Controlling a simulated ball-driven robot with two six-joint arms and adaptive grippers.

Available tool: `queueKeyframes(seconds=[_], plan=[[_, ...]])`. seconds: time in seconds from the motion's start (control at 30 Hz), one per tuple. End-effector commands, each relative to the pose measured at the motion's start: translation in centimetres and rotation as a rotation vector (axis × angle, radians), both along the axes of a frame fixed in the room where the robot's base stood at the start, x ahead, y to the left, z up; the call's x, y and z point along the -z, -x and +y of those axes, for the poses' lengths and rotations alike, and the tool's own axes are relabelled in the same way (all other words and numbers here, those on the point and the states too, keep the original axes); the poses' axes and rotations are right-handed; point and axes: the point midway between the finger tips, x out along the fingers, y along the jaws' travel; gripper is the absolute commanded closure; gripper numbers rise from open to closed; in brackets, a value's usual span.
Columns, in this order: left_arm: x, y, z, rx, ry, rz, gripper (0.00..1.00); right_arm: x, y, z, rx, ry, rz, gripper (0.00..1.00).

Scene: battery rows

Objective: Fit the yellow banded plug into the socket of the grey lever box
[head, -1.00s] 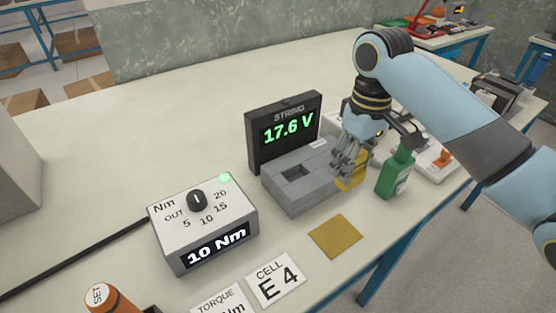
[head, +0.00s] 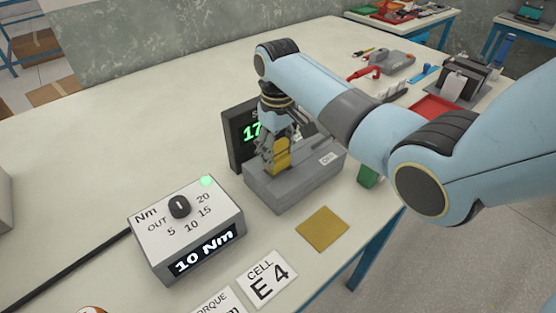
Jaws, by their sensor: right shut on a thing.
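The yellow plug (head: 282,154) is held in my right gripper (head: 274,160), which is shut on it. Gripper and plug are over the left part of the top of the grey box (head: 287,192), in front of the display. The plug's lower end is at the place of the box's socket, and the fingers and plug cover the opening. I cannot tell whether the plug is above the socket or partly in it. The plug's band is not clear, and no lever shows on the box. My left gripper is not in view.
The black display (head: 232,140) behind the box is partly covered by my right arm. A torque unit (head: 187,230) reading 10 Nm stands at left. A yellow-brown square (head: 322,229) and a CELL E4 card (head: 267,278) lie in front. A green bottle (head: 368,176) is half hidden.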

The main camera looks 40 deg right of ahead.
Motion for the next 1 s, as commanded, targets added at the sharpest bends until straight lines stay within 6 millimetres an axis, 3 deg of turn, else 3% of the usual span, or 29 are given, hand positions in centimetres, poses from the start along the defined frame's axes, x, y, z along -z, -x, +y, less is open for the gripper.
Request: queueKeyframes(seconds=[0.2, 0.57, 0.6, 0.77, 1.0], plan=[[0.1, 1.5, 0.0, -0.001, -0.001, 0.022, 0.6, 3.1, 0.1, 0.0, -0.001, -0.001, 0.002, 0.83], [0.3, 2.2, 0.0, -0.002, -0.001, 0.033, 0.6, 3.6, 0.1, 0.0, 0.0, -0.001, 0.001, 0.83], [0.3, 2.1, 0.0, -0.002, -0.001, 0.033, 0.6, 3.7, 0.1, 0.0, 0.0, -0.001, 0.002, 0.46], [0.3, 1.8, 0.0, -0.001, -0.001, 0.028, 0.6, 3.6, 0.1, 0.0, 0.0, -0.001, 0.001, 0.26], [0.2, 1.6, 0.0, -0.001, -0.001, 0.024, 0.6, 3.6, 0.1, 0.0, 0.0, -0.001, 0.001, 0.24]])
